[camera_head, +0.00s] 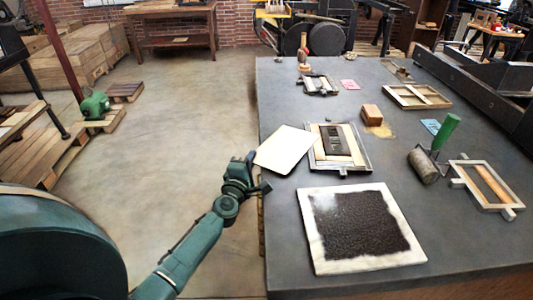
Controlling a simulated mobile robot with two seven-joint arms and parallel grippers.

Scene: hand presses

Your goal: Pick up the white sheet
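The white sheet (284,149) lies at the left edge of the dark table, tilted in the picture, with its left corner at the table edge. Its right side is close to a small framed form (357,160) with a dark block in it. My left gripper (261,172) is just below the sheet's left corner, at the table edge. Its fingers look spread apart, with no sheet clearly between them. Whether a finger touches the sheet I cannot tell. My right gripper is not in view.
A white-bordered slab with a black inked middle (312,231) lies at the near side of the table (462,240). A green-handled roller (424,165), a wooden block (372,113) and several frames (418,96) lie farther right. Open floor (190,120) is left of the table.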

